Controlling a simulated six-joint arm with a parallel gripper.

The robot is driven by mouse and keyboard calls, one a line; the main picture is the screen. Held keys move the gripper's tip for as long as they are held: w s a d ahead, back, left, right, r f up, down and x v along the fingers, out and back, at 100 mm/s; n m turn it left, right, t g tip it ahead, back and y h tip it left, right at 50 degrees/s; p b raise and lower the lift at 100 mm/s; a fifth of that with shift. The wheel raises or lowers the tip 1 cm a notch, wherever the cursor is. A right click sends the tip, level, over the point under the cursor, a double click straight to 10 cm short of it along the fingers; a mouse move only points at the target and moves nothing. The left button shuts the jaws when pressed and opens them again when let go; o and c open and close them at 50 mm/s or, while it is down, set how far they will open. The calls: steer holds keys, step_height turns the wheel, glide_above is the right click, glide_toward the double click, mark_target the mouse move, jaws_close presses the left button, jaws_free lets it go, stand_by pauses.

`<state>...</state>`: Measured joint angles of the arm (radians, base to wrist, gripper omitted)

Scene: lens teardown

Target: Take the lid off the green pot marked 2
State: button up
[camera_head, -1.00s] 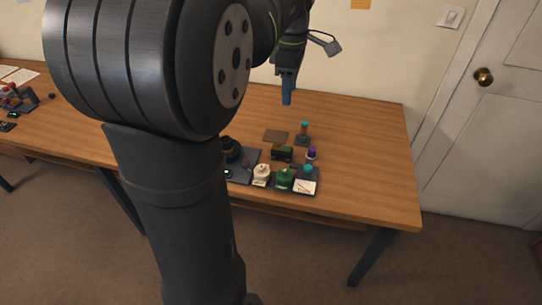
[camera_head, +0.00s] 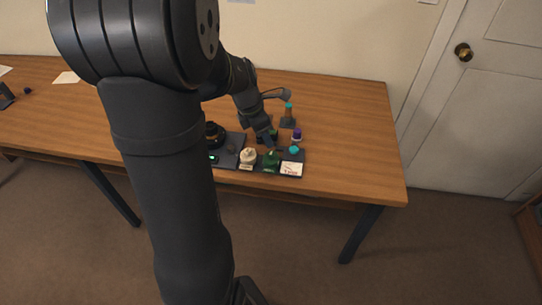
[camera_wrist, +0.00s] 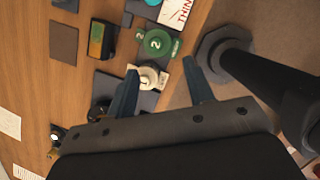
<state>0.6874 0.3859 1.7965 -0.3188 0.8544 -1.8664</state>
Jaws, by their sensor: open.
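The green pot (camera_head: 271,160) stands on the dark tray near the table's front edge, with a raised top showing in the head view. In the wrist view the pot (camera_wrist: 162,51) shows a round green top with a pale "2". My gripper (camera_wrist: 163,88) is open and empty in the wrist view, its blue fingers apart. The white pot marked 1 (camera_wrist: 149,76) shows between and beyond the fingertips, beside the green pot. In the head view my gripper (camera_head: 268,142) is low over the tray, just behind the green pot; contact cannot be told.
The white pot stands left of the green one in the head view (camera_head: 248,156). Right are a teal-topped item (camera_head: 294,150) and a label card (camera_head: 291,168). A purple-capped bottle (camera_head: 297,134) stands behind.

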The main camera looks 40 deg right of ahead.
glide_above(271, 153)
steer(key=a, duration=0.2)
steer(key=x, duration=0.2)
steer(key=a+x, duration=0.1)
steer(key=x, duration=0.1)
steer(key=shift+s+d+f, duration=0.1)
steer(key=shift+f, duration=0.15)
steer(key=shift+w+x, duration=0.2)
steer(key=shift+x, duration=1.1)
steer(key=shift+w+x, duration=0.2)
steer(key=shift+x, duration=1.1)
jaws_close()
